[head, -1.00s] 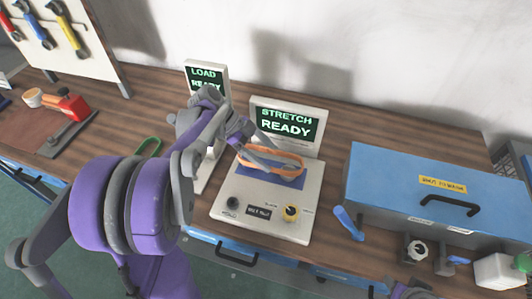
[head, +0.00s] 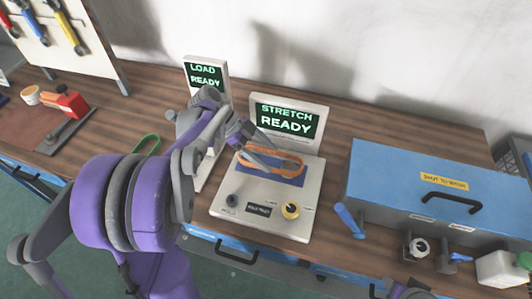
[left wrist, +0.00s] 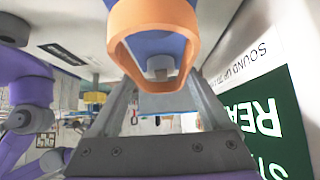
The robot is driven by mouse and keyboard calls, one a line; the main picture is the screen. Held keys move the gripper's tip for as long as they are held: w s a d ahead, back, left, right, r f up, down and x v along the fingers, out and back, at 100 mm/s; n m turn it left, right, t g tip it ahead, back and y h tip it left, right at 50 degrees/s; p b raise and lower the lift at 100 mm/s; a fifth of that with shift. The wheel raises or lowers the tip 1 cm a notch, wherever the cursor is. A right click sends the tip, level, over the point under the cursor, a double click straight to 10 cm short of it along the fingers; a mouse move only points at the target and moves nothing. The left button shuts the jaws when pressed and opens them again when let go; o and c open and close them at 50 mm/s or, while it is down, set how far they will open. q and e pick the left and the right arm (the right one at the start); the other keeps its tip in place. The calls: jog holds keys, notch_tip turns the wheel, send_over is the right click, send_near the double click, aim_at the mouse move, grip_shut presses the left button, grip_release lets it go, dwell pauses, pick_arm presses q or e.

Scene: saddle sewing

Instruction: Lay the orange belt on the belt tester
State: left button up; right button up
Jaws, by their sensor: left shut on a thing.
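The orange belt (head: 292,161) is a closed loop over the blue pad (head: 262,176) of the belt tester (head: 228,212). The tester is a pale panel with a "STRETCH READY" screen (head: 286,119) behind it. My left gripper (head: 268,160) reaches in from the left and is shut on the belt. In the left wrist view the belt (left wrist: 122,30) loops around and beyond my fingertips (left wrist: 160,80). The belt is at or just above the pad; I cannot tell whether it touches.
A second "LOAD READY" screen (head: 205,76) stands left of the tester, partly behind my arm. A green loop (head: 148,143) lies farther left. A blue box (head: 430,185) and a blue-handled tool (head: 348,219) are at the right.

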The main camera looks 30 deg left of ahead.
pick_arm(q)
jog(key=shift+f+b, duration=0.8)
jog(key=shift+f, duration=0.6)
jog(key=o, duration=1.2)
jog(key=shift+o, duration=0.2)
notch_tip(320, 180, up, 10)
jog(key=shift+p, duration=0.4)
